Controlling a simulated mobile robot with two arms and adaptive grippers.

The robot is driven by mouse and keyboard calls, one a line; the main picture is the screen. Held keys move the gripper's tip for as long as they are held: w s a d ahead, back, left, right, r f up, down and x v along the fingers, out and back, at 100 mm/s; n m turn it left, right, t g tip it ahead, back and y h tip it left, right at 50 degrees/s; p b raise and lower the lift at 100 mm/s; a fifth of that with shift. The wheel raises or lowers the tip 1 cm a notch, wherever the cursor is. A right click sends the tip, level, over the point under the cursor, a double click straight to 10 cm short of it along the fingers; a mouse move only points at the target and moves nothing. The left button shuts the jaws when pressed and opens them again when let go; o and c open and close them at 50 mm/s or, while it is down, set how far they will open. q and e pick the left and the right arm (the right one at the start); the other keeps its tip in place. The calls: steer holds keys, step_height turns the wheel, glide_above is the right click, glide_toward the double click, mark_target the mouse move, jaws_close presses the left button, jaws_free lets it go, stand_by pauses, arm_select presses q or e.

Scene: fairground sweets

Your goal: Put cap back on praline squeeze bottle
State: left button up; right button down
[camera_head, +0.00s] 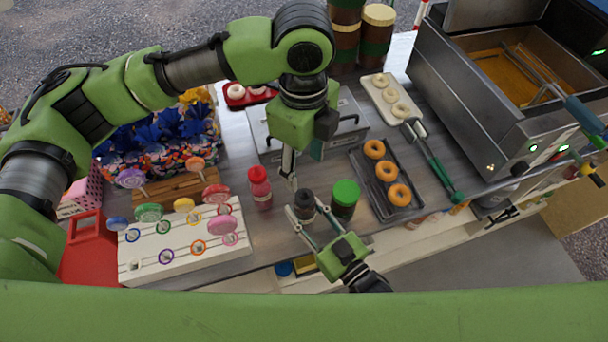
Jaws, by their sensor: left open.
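A dark bottle (304,203), likely the praline squeeze bottle, stands upright near the counter's front edge. Its top looks dark; I cannot tell whether a cap is on it. My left gripper (289,177) is open and points down above and slightly left of the dark bottle, apart from it. No cap can be made out between its fingers. My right gripper (303,207) comes in from the front, with one finger on each side of the dark bottle. I cannot tell whether its fingers touch it. No separate loose cap can be made out on the counter.
A red bottle (260,188) stands left of the dark bottle, and a green-lidded jar (345,194) close on its right. A doughnut tray (406,211) lies further right. A white lollipop stand (190,258) fills the left front. A metal box (259,135) stands behind.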

arm_select(q)
steer(key=shift+r, duration=0.7)
arm_select(e)
steer(key=c, duration=1.3)
jaws_free()
steer(key=v, duration=1.2)
steer(key=shift+a, duration=0.1)
